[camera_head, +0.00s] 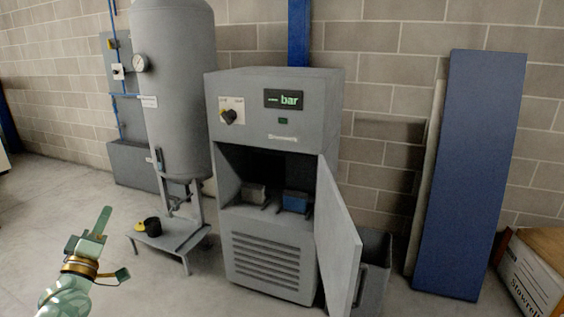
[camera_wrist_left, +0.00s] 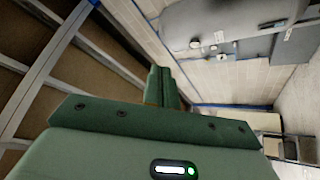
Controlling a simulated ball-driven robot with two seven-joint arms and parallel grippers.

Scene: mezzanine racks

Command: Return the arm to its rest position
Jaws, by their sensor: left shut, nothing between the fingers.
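My left gripper (camera_head: 103,215) is at the lower left of the head view, raised in front of the floor. Its fingers are together with nothing between them. In the left wrist view the closed green fingers (camera_wrist_left: 161,88) point away from the palm and touch nothing. My right gripper is in neither view.
A grey cabinet (camera_head: 265,255) with its lower door (camera_head: 338,235) swung open stands at centre. A grey tank (camera_head: 172,100) and a small low stand (camera_head: 172,240) are to its left. A blue panel (camera_head: 470,170) leans on the wall; a box (camera_head: 530,275) sits far right.

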